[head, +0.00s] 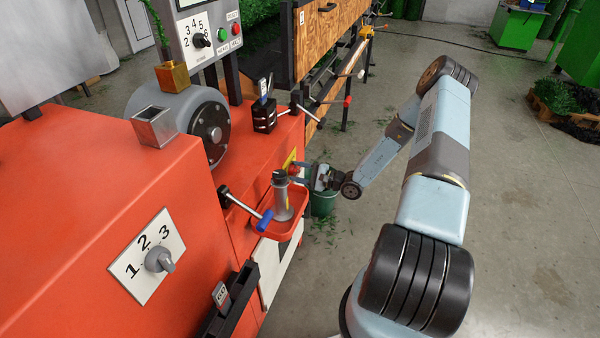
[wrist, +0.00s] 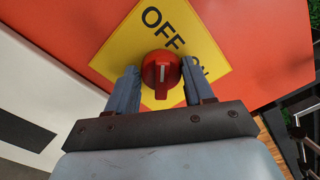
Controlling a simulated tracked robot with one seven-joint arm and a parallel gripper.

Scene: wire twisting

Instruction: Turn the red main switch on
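The red main switch (wrist: 161,72) is a round knob with a raised grip and a white line. It sits on a yellow plate (wrist: 118,52) marked OFF, with the second label partly hidden by a finger. The white line runs roughly up and down in the wrist view; I cannot tell which label it marks. My gripper (wrist: 159,82) is open, its two fingers on either side of the knob, close to it; firm contact is not visible. In the head view my gripper (head: 304,173) reaches the red machine's side at the small red switch (head: 293,170).
The red machine (head: 90,190) fills the left. A blue-handled lever (head: 264,220) and a red tray (head: 281,228) with a grey cylinder (head: 283,200) are close to my gripper. A green bucket (head: 322,204) stands below it. The floor at right is mostly open.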

